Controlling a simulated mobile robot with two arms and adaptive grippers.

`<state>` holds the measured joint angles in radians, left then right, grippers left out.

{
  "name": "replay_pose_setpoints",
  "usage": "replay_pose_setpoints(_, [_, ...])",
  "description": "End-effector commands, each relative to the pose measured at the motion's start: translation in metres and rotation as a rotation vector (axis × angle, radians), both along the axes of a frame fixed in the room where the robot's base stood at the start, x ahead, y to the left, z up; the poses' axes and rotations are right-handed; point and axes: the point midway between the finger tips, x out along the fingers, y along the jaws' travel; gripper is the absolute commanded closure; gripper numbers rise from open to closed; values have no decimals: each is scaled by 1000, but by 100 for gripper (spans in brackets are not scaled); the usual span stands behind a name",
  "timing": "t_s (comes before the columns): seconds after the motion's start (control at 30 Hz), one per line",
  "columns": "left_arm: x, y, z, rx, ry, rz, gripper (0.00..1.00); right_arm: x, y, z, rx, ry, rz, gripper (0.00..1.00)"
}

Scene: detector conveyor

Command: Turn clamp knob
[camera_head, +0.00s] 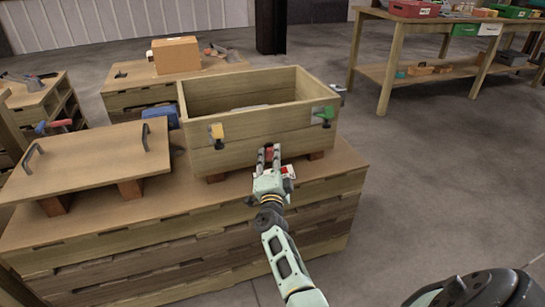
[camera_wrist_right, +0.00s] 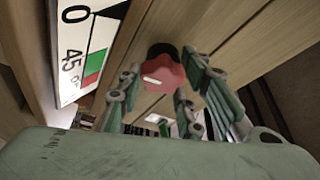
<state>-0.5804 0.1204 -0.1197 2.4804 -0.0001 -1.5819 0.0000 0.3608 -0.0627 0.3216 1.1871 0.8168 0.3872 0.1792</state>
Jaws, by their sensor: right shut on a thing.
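The red clamp knob (camera_wrist_right: 165,75) has a lobed shape and a black part behind it. It sits between the fingers of my right gripper (camera_wrist_right: 172,95) in the right wrist view. In the head view my right gripper (camera_head: 268,155) is at the front wall of the open wooden box (camera_head: 250,143), its fingers shut on the red knob (camera_head: 269,153). A white dial plate (camera_wrist_right: 90,40) with 0, 45 and green and red bands shows beside the knob. The fingers partly hide the knob in the head view. My left gripper is not in view.
The box stands on a stacked wooden crate (camera_head: 180,240). A wooden lid (camera_head: 95,155) with two handles lies at left.

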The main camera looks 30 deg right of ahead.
Motion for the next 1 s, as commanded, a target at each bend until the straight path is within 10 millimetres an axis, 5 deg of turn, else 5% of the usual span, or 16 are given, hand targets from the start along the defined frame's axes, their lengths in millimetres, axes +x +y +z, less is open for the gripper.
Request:
replay_pose_setpoints(0.53, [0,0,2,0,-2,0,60,-2,-4,-2,19,-3,-8,93])
replay_pose_setpoints(0.57, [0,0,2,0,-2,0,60,-2,-4,-2,19,-3,-8,65])
replay_pose_setpoints(0.6, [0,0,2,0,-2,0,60,-2,-4,-2,19,-3,-8,62])
replay_pose_setpoints(0.73, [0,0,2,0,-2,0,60,-2,-4,-2,19,-3,-7,50])
replay_pose_setpoints(1.0, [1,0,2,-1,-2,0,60,-1,-1,-1,17,-3,-2,50])
